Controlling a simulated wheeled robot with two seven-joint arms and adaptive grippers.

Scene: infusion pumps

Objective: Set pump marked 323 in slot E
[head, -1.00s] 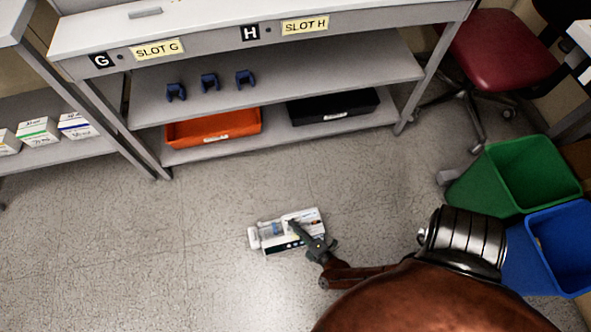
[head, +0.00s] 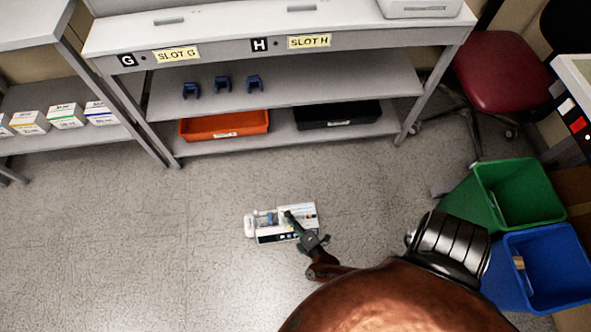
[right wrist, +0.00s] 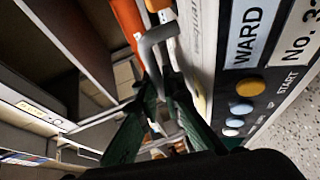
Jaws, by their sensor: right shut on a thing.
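A white infusion pump (head: 298,215) is held over the floor, in front of the shelf unit. In the right wrist view the pump (right wrist: 278,85) fills the right side, showing "WARD", "START" and a label starting "No. 3"; the rest of the number is cut off. My right gripper (head: 298,227) is shut on the pump. Its green fingers show in the right wrist view (right wrist: 160,112), near a grey curved handle. My left gripper is out of view. Slot E is not in view.
The shelf unit carries signs SLOT G (head: 176,55) and SLOT H (head: 309,41). A white device (head: 420,8) stands on its top at right. Below are an orange bin (head: 225,125) and a black bin (head: 337,113). Green (head: 518,190) and blue (head: 548,262) waste bins and a red chair (head: 503,80) stand at right.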

